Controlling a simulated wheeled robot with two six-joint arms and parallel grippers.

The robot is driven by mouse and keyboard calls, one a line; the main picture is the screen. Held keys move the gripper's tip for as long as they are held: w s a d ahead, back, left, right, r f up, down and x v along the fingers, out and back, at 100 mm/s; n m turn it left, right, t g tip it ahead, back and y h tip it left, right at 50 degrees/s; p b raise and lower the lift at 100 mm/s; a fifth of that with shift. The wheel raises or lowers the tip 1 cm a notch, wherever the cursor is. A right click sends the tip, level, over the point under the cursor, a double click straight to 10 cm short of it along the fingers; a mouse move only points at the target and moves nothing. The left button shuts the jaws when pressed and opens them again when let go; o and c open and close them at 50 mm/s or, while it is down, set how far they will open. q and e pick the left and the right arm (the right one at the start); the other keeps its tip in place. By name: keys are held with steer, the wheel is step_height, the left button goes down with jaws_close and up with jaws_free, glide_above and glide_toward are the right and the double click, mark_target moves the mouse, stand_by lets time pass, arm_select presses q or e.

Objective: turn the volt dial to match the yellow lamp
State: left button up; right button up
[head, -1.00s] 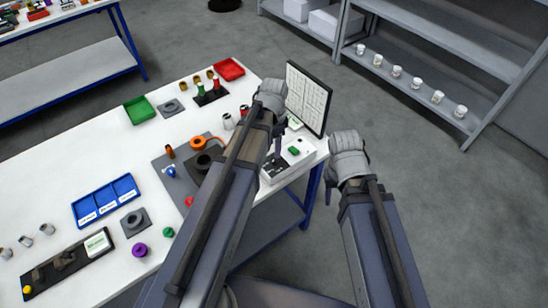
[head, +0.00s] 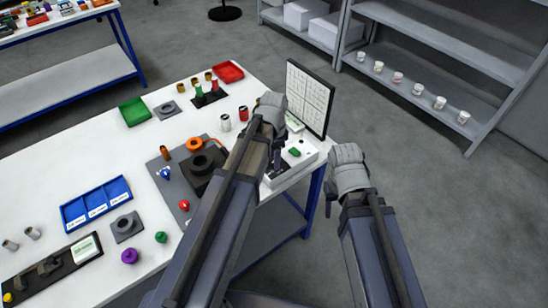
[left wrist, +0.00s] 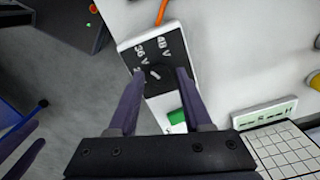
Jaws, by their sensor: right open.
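The volt dial (left wrist: 154,73) is a dark knob with a pale pointer mark on a black panel with "36 V" and "48 V" labels; a third label is partly covered. The panel is on a white box (left wrist: 128,45), also in the head view (head: 308,153) at the table's right edge. My left gripper (left wrist: 158,75) is over the panel, its fingers apart on either side of the dial; contact cannot be told. In the head view, the left gripper (head: 277,150) reaches down to the box. My right gripper (head: 329,208) is open and empty, off the table's right edge. No lit yellow lamp is clear.
A green piece (left wrist: 176,116) is on the box beside the dial. A white gridded board (head: 308,98) stands behind. A grey plate with a black ring fixture (head: 205,160) lies left of the box. A yellow knob (head: 7,297) shows at the bottom left.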

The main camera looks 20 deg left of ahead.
arm_select(q)
jaws_close()
steer(key=shift+m, duration=0.3)
steer(key=m, duration=0.5)
steer(key=shift+m, duration=0.4)
steer(key=m, duration=0.5)
steer(key=shift+m, duration=0.3)
stand_by(0.4)
steer(key=shift+o, duration=1.4)
jaws_free()
